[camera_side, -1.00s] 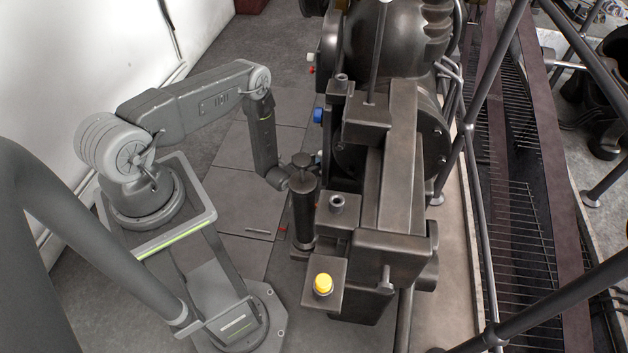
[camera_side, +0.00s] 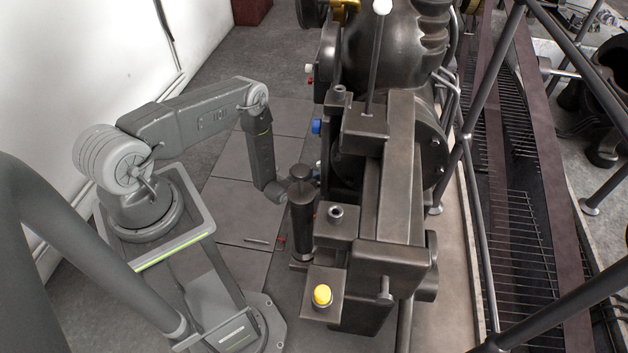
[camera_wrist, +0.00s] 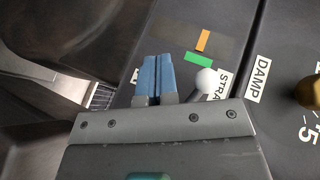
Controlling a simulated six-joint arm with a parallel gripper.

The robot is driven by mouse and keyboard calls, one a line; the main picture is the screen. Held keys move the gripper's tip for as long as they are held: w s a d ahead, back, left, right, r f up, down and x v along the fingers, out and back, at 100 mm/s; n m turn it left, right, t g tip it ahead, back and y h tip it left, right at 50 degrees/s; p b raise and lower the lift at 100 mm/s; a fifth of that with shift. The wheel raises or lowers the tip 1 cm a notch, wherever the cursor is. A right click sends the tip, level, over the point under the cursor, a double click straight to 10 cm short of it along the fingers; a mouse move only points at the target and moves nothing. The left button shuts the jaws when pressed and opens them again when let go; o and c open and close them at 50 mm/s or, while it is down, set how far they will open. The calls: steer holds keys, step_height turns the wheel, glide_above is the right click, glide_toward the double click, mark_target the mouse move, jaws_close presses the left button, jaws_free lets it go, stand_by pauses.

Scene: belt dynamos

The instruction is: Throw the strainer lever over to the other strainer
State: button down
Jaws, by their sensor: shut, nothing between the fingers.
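In the wrist view a lever with a white ball knob (camera_wrist: 206,80) stands just right of my gripper (camera_wrist: 156,75), beside a white label (camera_wrist: 218,86) of which "STRA" can be read. My gripper's two blue fingers are shut together with nothing between them. The knob appears apart from the fingers, though depth is hard to judge. An orange mark (camera_wrist: 203,40) and a green mark (camera_wrist: 199,59) lie on the dark panel beyond the knob. In the side view my gripper is mostly hidden behind a dark cylinder (camera_side: 302,220), close to the machine's left face.
A "DAMP" label (camera_wrist: 260,78) and a brass knob (camera_wrist: 309,92) are right of the lever in the wrist view. In the side view a yellow button (camera_side: 322,295), a blue knob (camera_side: 317,126) and a tall rod (camera_side: 374,65) are on the machine. Open floor (camera_side: 225,205) lies left.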

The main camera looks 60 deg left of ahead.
steer(key=s+d+f, duration=0.2)
steer(key=s+f, duration=0.1)
steer(key=s, duration=0.7)
steer(key=shift+s+d+f, duration=0.2)
steer(key=shift+d+f, duration=0.1)
steer(key=shift+f, duration=0.05)
